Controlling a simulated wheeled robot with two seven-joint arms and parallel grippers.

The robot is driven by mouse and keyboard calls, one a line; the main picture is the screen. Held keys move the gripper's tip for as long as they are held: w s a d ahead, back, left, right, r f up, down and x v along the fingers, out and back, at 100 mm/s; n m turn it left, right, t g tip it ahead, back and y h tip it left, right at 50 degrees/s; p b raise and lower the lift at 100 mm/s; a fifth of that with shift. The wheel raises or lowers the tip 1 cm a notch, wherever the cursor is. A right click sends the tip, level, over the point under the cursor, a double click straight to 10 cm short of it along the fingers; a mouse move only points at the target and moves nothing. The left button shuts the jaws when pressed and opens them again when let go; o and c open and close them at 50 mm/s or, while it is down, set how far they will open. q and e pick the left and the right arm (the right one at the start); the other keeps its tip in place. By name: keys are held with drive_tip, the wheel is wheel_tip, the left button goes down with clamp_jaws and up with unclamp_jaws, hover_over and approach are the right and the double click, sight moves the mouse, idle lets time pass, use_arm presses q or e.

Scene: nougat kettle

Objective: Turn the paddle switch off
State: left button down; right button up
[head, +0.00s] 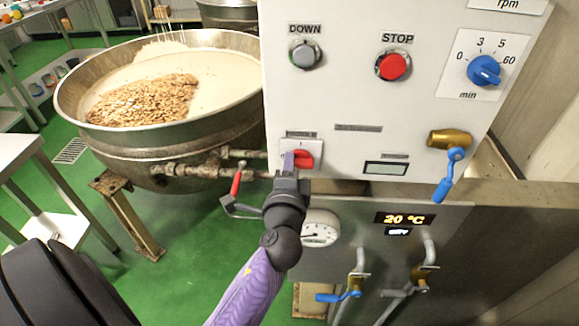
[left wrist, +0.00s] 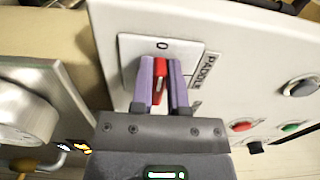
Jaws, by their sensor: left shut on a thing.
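The red paddle switch (head: 303,158) sits on a white plate at the lower left of the white control panel (head: 350,105). My left gripper (head: 290,163) reaches up to it from below. In the left wrist view the red switch handle (left wrist: 161,78) stands between the two purple fingers of my left gripper (left wrist: 161,90), which are closed around it. The plate (left wrist: 130,50) shows a "0" mark above the handle and the label "PADDLE" at its side. The rest of the plate's marks are hidden by the gripper. My right gripper is not in view.
A grey DOWN button (head: 305,54), a red STOP button (head: 393,66) and a blue timer knob (head: 484,70) are on the same panel. A large kettle (head: 165,95) with nuts stands left. A red-handled valve (head: 236,187) and a gauge (head: 320,229) are close to my left gripper.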

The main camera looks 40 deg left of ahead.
use_arm(q)
drive_tip(key=shift+f, duration=0.1)
idle(0.4)
drive_tip(key=c, duration=0.6)
unclamp_jaws()
